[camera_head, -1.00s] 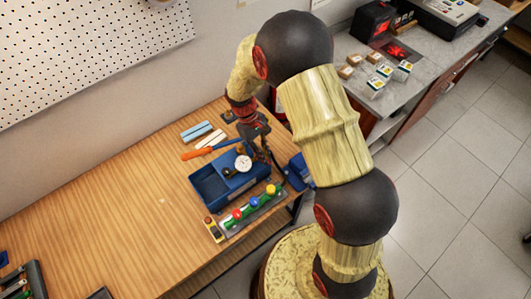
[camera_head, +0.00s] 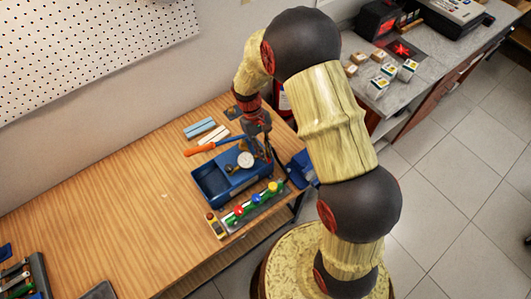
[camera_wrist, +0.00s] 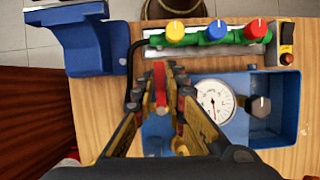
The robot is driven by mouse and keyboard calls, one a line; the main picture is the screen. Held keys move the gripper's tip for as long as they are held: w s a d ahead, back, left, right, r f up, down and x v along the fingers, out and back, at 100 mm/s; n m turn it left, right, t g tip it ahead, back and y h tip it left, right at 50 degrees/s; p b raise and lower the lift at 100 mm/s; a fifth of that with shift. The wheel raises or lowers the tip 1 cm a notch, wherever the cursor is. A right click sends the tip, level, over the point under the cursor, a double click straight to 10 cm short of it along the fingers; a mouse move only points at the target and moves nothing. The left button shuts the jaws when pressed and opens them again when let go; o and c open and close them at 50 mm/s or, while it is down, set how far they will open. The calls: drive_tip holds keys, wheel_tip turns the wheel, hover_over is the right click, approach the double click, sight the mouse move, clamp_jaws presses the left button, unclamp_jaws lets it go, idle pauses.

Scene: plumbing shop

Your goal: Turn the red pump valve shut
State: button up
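The blue test pump (camera_head: 207,189) stands on the wooden bench. Its white round gauge (camera_head: 245,160) also shows in the wrist view (camera_wrist: 215,100). A red bar (camera_wrist: 160,85), which looks like the red pump valve, stands between the fingertips of my gripper (camera_wrist: 161,76). The fingers are drawn in close on both sides of it; I cannot tell whether they touch it. In the head view my gripper (camera_head: 262,150) points down at the pump's right end, and the valve is hidden there.
A green manifold (camera_wrist: 215,36) with yellow, blue and red knobs lies alongside the pump. A dark grey knob (camera_wrist: 261,107) sits on the pump body. A blue vise (camera_wrist: 95,40) is close by. An orange handle (camera_head: 203,149) lies behind the pump. The left bench is largely clear.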

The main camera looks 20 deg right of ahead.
drive_tip(key=o, duration=0.4)
drive_tip(key=shift+c, duration=0.2)
drive_tip(key=shift+r, duration=0.1)
drive_tip(key=v, duration=1.1)
drive_tip(key=shift+w+r, duration=0.2)
drive_tip(key=shift+r, duration=0.15)
drive_tip(key=shift+w+a, duration=0.1)
drive_tip(key=shift+a, duration=0.05)
drive_tip(key=s+d+r+m+t+b, duration=0.1)
drive_tip(key=s+d+r+t+b, duration=0.1)
drive_tip(key=s+t+b, duration=0.3)
drive_tip(key=s+d+r+m+t+y+b, duration=0.1)
drive_tip(key=s+t+b, duration=0.3)
drive_tip(key=s+b, duration=0.8)
drive_tip(key=s+d+r+m, duration=0.1)
drive_tip(key=s, duration=0.4)
drive_tip(key=shift+r+t, duration=0.35)
drive_tip(key=shift+t, duration=0.05)
